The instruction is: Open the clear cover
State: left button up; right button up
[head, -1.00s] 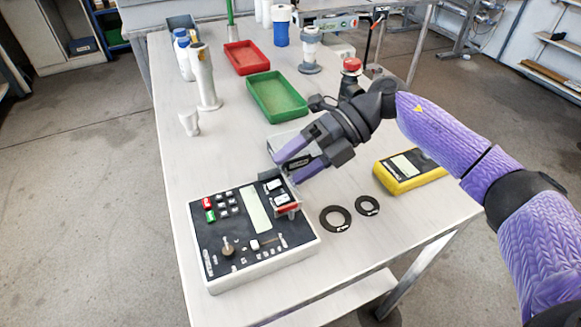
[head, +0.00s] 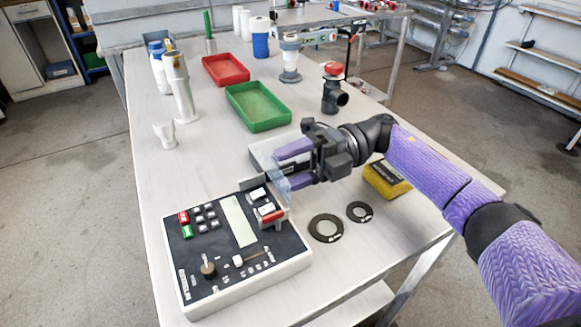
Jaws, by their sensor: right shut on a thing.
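The control box (head: 205,285) with a black panel stands at the near left of the table. At its right back corner is a red-and-white switch (head: 268,212) beside the clear cover (head: 277,188). The cover is see-through and hard to make out; it seems tilted up at the back of the switch. My right gripper (head: 283,171) is at this corner, pointing left, shut on the cover. Its purple fingers hide part of the cover, so its exact angle is unclear. My left gripper is out of view.
A green tray (head: 258,107), red tray (head: 226,70) and white bottles (head: 180,90) stand farther back. The table left of the box is narrow.

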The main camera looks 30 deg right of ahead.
jog(key=o, duration=1.1)
jog(key=d, duration=0.3)
jog(key=d+b, duration=0.1)
jog(key=d, duration=0.4)
jog(key=shift+w+d+b, duration=0.25)
jog(key=shift+d+b, duration=0.1)
jog(key=shift+d, duration=0.05)
jog(key=shift+d+r, duration=0.15)
jog(key=shift+d, duration=0.4)
jog(key=shift+s, duration=0.15)
